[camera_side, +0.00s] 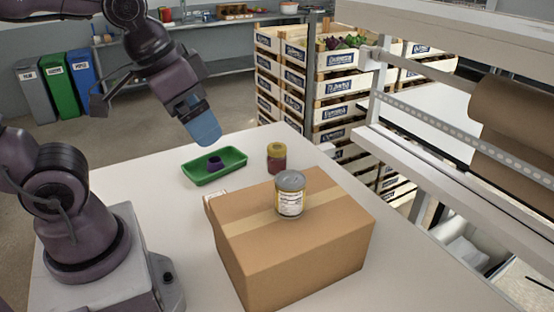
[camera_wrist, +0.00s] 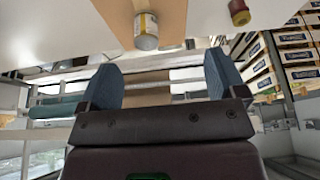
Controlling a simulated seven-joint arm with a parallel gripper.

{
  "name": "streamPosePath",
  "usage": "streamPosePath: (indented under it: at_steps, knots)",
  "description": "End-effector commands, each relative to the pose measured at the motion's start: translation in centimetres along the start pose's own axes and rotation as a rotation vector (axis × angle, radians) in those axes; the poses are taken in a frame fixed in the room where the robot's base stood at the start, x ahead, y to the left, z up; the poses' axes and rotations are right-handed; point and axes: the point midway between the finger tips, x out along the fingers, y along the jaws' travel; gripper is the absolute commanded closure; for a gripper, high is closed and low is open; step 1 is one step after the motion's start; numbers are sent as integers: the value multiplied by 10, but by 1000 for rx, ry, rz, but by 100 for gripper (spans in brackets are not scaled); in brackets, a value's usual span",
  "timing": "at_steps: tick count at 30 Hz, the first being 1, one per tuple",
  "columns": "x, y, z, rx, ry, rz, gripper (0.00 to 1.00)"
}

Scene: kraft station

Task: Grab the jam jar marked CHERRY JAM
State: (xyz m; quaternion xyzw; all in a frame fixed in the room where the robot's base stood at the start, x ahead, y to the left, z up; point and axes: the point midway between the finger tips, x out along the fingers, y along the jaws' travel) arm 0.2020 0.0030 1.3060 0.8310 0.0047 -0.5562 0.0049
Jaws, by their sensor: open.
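A small jar (camera_side: 276,158) with dark red contents and a yellow lid stands upright on the white table, behind the cardboard box in the side view. It also shows at the top edge of the wrist view (camera_wrist: 239,13). Its label is too small to read, so I cannot tell whether it says CHERRY JAM. My gripper (camera_side: 203,128) is above the table, up and to the left of the jar in the side view, apart from it. In the wrist view my gripper (camera_wrist: 162,76) has its two blue fingers wide apart, with nothing between them.
A closed cardboard box (camera_side: 300,248) stands in front of the jar, with a metal can (camera_side: 289,196) on top. A green tray (camera_side: 234,158) holding a purple item (camera_side: 214,164) lies left of the jar. Stacked crates (camera_side: 333,108) and white shelving (camera_side: 440,125) stand beyond the table.

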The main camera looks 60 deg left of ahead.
Motion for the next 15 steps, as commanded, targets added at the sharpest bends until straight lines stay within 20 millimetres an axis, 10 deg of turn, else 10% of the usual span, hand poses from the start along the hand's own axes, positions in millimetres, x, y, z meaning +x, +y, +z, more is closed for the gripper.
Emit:
streamPosePath:
  at_steps: [15]
  knots:
    - [119,-125,-7,416,-696,-436,10]
